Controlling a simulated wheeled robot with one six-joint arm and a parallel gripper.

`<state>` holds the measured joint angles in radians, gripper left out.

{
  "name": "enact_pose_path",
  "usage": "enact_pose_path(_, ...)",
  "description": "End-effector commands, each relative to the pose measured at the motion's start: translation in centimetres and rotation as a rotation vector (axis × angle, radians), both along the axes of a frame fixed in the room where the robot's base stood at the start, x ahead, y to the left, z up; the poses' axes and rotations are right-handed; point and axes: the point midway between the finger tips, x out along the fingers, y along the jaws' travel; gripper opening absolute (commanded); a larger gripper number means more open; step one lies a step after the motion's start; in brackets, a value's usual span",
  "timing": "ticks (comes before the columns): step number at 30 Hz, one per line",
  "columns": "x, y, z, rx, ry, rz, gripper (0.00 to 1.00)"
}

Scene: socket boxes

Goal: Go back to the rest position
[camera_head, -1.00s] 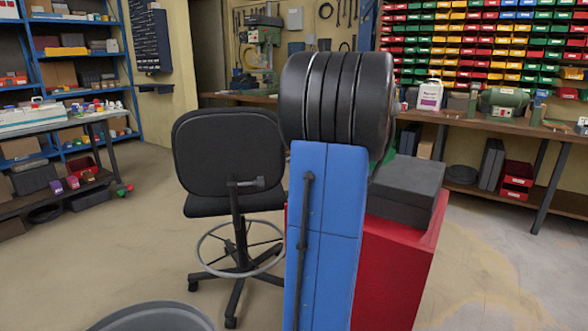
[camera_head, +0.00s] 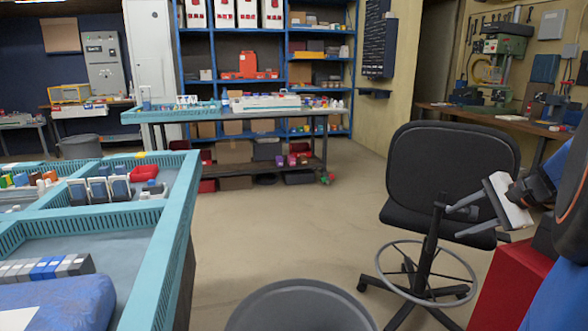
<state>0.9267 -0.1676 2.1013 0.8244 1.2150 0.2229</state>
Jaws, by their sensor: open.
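My gripper (camera_head: 458,221) is at the right of the head view. Its pale body has two grey fingers pointing left. The fingers are spread apart with nothing between them. It shows in front of the black swivel chair (camera_head: 440,172) and appears to be held in the air. Part of my arm shows at the right edge, cut off by the frame.
A teal-rimmed workbench (camera_head: 150,250) with socket boxes and a blue bag (camera_head: 60,300) stands at left. A round grey bin (camera_head: 300,308) is at the bottom centre. Blue shelving (camera_head: 265,33) and another table (camera_head: 240,117) stand behind. The middle floor is open.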

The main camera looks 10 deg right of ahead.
Motion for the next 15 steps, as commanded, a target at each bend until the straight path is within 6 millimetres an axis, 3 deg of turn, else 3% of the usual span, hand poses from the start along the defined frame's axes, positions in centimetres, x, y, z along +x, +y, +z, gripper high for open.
enact_pose_path(1, -0.2, 2.3, -0.2, -0.036, 0.012, 0.052, 0.44)
enact_pose_path(6, -1.7, 8.2, -1.4, -0.155, 0.050, 0.206, 0.44)
enact_pose_path(15, -5.8, 16.4, -3.6, -0.381, 0.084, 0.479, 0.44)
